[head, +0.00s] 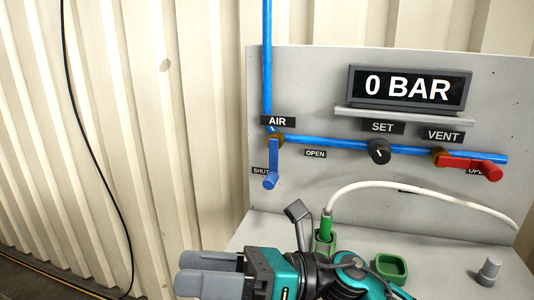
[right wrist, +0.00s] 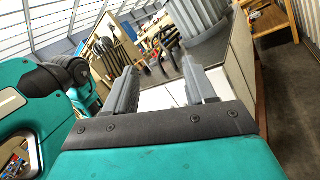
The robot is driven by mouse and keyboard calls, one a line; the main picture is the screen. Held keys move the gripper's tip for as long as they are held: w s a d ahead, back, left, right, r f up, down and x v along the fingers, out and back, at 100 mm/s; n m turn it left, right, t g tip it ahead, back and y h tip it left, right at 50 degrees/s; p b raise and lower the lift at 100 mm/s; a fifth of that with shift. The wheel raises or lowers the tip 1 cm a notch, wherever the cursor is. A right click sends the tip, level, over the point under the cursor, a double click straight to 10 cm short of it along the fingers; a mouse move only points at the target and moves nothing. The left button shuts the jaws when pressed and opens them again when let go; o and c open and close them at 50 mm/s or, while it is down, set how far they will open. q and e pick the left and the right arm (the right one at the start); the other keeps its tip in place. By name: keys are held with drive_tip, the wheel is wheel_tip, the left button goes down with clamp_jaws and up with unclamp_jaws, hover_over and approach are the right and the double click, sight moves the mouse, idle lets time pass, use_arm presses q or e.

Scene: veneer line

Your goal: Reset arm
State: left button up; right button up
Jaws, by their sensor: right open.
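My right gripper (head: 182,271) is at the bottom of the head view. Its two grey fingers point left, clear of the panel, with nothing seen between them. In the right wrist view the same gripper (right wrist: 158,72) has its fingers apart, with a far room behind them. My teal right arm (head: 350,278) runs from the gripper across the lower front of the panel. My left gripper does not show.
A grey panel (head: 320,80) has a display (head: 407,89) reading 0 BAR, a blue AIR handle (head: 272,165) hanging down by SHUT, a SET knob (head: 379,151) and a red VENT handle (head: 475,166) by OPEN. A white hose (head: 400,185) meets a green plug (head: 325,228). The left is free.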

drive_tip(key=w+d+f+m+t+h, duration=0.5)
drive_tip(key=m+t, duration=0.5)
drive_tip(key=m, duration=0.6)
drive_tip(key=w+d+f+m+t+h, duration=0.35)
drive_tip(key=d+f+m+t, duration=0.5)
drive_tip(key=m, duration=0.75)
drive_tip(key=s+d+f+m+g+h, duration=0.2)
drive_tip(key=s+d+f+m+h, duration=0.3)
drive_tip(key=f+m, duration=0.3)
drive_tip(key=s+d+f+m+g+h, duration=0.2)
drive_tip(key=s+d+f+m+h, duration=0.3)
drive_tip(key=f, duration=0.9)
drive_tip(key=s+d+m, duration=0.2)
drive_tip(key=s+m, duration=0.1)
drive_tip(key=shift+g, duration=0.25)
